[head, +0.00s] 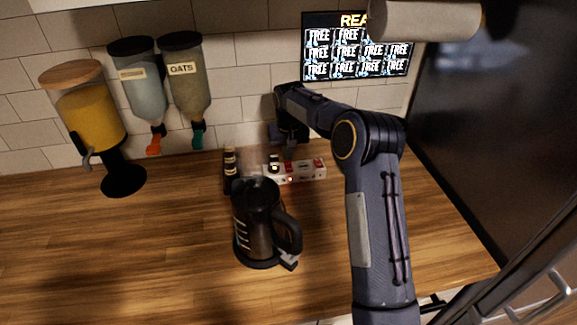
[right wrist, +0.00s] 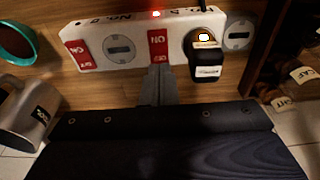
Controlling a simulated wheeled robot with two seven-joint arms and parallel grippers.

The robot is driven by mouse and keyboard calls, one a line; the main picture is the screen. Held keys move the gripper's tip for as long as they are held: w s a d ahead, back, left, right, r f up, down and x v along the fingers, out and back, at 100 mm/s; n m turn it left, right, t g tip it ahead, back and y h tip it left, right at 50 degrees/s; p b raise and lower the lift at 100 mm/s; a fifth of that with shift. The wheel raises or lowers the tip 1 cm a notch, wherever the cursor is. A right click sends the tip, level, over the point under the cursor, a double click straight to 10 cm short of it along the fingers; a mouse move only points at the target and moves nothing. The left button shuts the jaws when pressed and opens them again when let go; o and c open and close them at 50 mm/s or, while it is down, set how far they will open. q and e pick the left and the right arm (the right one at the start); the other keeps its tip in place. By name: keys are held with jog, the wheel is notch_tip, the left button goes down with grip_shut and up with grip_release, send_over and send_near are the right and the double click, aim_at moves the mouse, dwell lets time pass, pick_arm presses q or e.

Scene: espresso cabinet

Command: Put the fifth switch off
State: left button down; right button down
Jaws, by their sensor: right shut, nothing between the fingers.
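The white power strip (head: 307,171) lies on the wooden counter near the tiled wall. In the right wrist view the strip (right wrist: 118,20) shows upside down, with one red switch (right wrist: 80,56) at the left and another red switch (right wrist: 157,42) at the middle. A black plug (right wrist: 206,60) sits in a socket right of the middle switch. A red light (right wrist: 155,14) glows on the strip. My right gripper (right wrist: 160,72) is shut and empty, its tips at the near edge of the middle switch; contact is unclear. In the head view my right gripper (head: 289,150) is just behind the strip. My left gripper is out of view.
A dark kettle (head: 258,222) stands in front of the strip. Dark bottles (head: 230,168) stand left of it. Dispensers (head: 92,110) line the wall at the left. A screen (head: 357,50) hangs behind. The counter's left front is clear.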

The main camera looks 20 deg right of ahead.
aim_at(288, 164)
jog(key=shift+f+b, duration=0.55)
jog(key=shift+f, duration=0.4)
dwell(0.5)
jog(key=shift+r, duration=0.15)
notch_tip(288, 164, up, 7)
jog(key=p, duration=0.6)
dwell(0.6)
